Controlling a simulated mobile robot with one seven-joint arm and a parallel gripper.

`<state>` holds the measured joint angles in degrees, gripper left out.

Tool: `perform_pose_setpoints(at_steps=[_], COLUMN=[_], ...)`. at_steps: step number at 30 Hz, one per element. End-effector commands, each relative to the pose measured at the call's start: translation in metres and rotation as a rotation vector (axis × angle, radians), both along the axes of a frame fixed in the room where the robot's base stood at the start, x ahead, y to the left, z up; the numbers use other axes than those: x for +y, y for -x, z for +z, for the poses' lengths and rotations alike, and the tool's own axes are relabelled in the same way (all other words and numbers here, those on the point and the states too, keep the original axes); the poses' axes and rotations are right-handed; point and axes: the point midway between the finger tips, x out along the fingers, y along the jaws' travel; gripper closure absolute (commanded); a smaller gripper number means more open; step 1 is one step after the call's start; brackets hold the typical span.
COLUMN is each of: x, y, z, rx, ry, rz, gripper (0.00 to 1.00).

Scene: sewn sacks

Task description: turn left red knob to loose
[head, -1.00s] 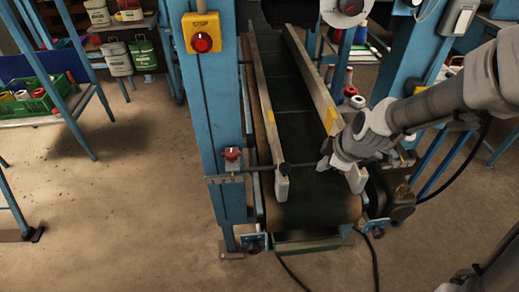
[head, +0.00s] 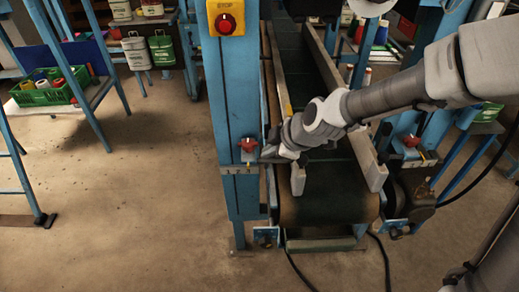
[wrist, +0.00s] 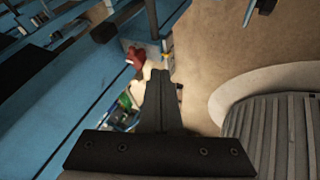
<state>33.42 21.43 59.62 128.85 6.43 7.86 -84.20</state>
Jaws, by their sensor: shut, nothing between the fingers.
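The left red knob (head: 249,145) sits on a bracket on the blue post (head: 226,90), left of the conveyor. In the wrist view the red knob (wrist: 136,56) shows just ahead and left of the fingertips. My gripper (head: 272,152) is just to the right of the knob, over the left guide rail, and looks apart from it. In the wrist view my gripper (wrist: 160,74) has its fingers together with nothing between them. A second red knob (head: 411,141) is on the right side of the conveyor. The knob's turned position is too small to tell.
The conveyor belt (head: 325,205) runs between two guide rails, the right one (head: 372,165) under my arm. A yellow box with a red stop button (head: 226,22) is higher on the post. A green crate (head: 48,94) stands at left.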

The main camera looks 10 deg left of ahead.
Motion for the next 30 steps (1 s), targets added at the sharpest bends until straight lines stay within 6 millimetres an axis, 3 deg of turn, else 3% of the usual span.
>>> perform_pose_setpoints(at_steps=[15, 22, 30], x=[0.028, 0.033, 0.034], y=[-0.022, -0.051, -0.059], z=[-0.045, -0.042, -0.042], rx=[-0.002, -0.002, -0.001], ry=[0.000, 0.001, 0.002], rz=[0.002, 0.000, 0.000], gripper=[1.00, 1.00, 1.00])
